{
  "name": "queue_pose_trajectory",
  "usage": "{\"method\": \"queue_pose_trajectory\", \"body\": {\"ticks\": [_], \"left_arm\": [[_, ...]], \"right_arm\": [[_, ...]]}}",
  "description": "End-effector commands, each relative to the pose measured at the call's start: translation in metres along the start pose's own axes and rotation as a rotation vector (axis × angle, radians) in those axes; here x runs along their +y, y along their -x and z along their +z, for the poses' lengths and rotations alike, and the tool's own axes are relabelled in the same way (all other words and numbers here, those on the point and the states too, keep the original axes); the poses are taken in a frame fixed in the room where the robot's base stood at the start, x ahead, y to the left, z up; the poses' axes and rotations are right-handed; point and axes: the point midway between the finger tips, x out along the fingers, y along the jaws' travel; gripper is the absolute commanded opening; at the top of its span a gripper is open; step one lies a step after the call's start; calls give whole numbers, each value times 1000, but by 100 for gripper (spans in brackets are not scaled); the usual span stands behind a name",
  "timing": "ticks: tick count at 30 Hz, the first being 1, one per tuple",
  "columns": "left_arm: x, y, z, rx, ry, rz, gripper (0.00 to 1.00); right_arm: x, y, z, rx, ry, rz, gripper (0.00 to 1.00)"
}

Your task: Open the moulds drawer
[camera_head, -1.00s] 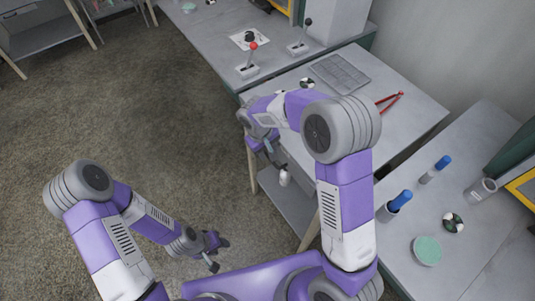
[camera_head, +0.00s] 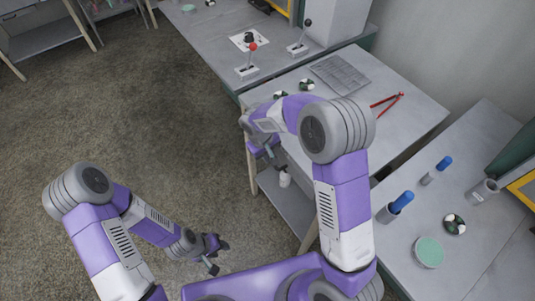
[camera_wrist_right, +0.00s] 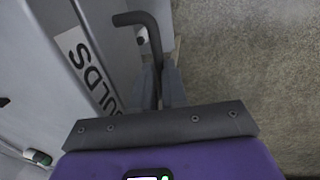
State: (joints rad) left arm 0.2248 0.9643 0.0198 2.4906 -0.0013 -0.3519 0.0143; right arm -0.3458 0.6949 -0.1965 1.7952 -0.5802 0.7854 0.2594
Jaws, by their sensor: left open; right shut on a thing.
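The moulds drawer front (camera_wrist_right: 102,28) shows in the right wrist view as a grey panel. A dark bent bar handle (camera_wrist_right: 150,32) stands out from the panel. My right gripper (camera_wrist_right: 160,88) is shut on this handle; the exact contact is partly hidden. In the head view my right gripper (camera_head: 270,155) is at the left front edge of the middle table, and my arm hides the drawer there. My left gripper (camera_head: 217,256) is open and empty, low above the floor.
The middle table (camera_head: 420,105) carries a grey grid tray (camera_head: 340,74), red-handled pliers (camera_head: 388,101) and black-and-white discs (camera_head: 307,85). A side table (camera_head: 470,245) at right holds blue-handled tools (camera_head: 401,202) and a green dish (camera_head: 428,252). Open floor (camera_head: 150,110) lies left.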

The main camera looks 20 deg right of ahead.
Motion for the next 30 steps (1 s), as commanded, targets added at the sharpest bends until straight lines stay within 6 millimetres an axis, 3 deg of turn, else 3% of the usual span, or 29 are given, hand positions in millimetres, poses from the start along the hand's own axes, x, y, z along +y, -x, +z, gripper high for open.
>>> {"method": "queue_pose_trajectory", "body": {"ticks": [6, 11, 30], "left_arm": [[0, 0, 0, 0, 0, 0, 43], [-1, -2, 0, 0, 0, 0, 43], [-2, -5, 0, 0, 0, 0, 43]], "right_arm": [[-3, 1, 0, 1, 2, 0, 0], [-22, 4, 0, 1, 6, 0, 0], [-190, 35, -2, 1, 5, 1, 0]]}}
